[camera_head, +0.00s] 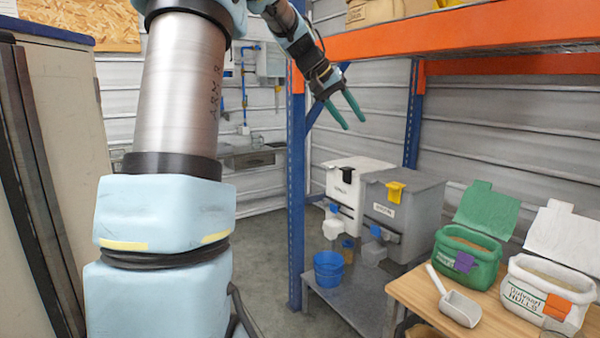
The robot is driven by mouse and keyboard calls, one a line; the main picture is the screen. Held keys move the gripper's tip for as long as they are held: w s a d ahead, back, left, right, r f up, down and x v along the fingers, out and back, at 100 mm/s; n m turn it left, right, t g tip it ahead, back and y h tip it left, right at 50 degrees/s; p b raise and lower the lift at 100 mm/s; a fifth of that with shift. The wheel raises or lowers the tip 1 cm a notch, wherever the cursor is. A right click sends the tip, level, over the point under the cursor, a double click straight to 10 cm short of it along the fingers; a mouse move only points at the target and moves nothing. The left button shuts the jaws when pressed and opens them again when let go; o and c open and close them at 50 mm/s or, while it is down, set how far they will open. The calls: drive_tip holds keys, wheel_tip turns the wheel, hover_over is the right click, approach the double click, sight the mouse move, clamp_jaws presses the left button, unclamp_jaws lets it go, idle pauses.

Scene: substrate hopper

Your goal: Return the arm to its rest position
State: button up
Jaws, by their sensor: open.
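My gripper (343,110) shows in the upper middle of the head view. Its two green fingers are apart and empty. It hangs in the air in front of the blue rack upright, above the hoppers, and touches nothing that I can see. My arm rises large on the left of the view and bends over at the top, where part of it is cut off by the frame edge.
Orange rack beams (450,37) run right of my gripper. A wooden table (410,290) holds a green bag (468,255), a white bag (545,290) and a scoop (459,308).

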drive_tip(key=s+a+f+n+y, duration=0.1)
drive_tip(key=s+a+f+y, duration=0.2)
drive_tip(key=s+a+f, duration=0.6)
drive_tip(key=s+a+f+n+g+y, duration=0.1)
drive_tip(key=s+a+f+y, duration=0.3)
drive_tip(key=s+a+f, duration=0.6)
drive_tip(key=s+f+n, duration=0.1)
drive_tip(key=s+f, duration=0.5)
drive_tip(key=f, duration=0.2)
drive_tip(key=shift+s, duration=0.2)
drive_tip(key=shift+s, duration=0.1)
